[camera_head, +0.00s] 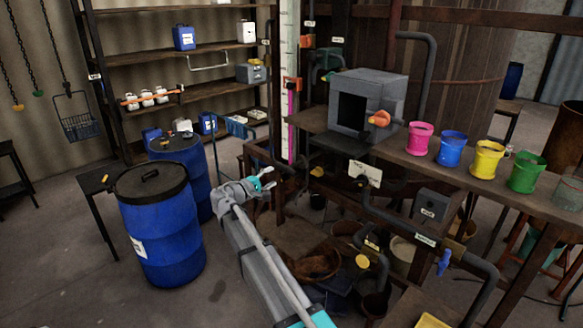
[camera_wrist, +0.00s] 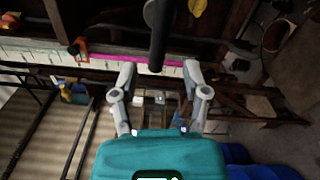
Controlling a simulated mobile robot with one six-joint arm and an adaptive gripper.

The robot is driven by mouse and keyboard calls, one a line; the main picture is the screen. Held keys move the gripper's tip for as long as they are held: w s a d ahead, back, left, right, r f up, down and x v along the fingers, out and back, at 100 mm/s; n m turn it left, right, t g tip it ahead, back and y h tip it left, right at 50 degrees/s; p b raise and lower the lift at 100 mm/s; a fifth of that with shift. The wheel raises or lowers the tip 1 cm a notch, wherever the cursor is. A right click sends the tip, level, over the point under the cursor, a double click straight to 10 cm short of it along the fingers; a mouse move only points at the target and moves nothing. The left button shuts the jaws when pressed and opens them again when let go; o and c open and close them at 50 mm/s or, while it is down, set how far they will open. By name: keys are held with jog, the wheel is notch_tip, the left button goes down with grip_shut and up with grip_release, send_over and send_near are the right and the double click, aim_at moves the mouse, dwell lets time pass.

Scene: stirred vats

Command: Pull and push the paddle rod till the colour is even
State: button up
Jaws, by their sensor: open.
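My gripper (camera_head: 264,180) is open in the middle of the head view, beside the frame of the vat stand. In the wrist view its two fingers (camera_wrist: 158,100) are spread with nothing between them. A dark rod with a rounded end (camera_wrist: 157,35) reaches down from the top of the wrist view toward the gap between the fingers; I cannot tell whether it is the paddle rod or how far off it is. A wooden staved vat (camera_head: 465,90) stands at the back right. Its contents are hidden, so the evenness of the colour cannot be seen.
A white scale with a magenta strip (camera_head: 291,110) stands upright behind my gripper. A bench holds pink (camera_head: 420,138), blue (camera_head: 451,148), yellow (camera_head: 486,159) and green (camera_head: 525,171) buckets and a grey box (camera_head: 385,92). Blue drums (camera_head: 163,240) stand left. Pipes and valves crowd the lower right.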

aim_at(292, 166)
jog(key=x, duration=1)
jog(key=shift+w+d, duration=0.25)
jog(key=shift+w, duration=0.05)
grip_shut()
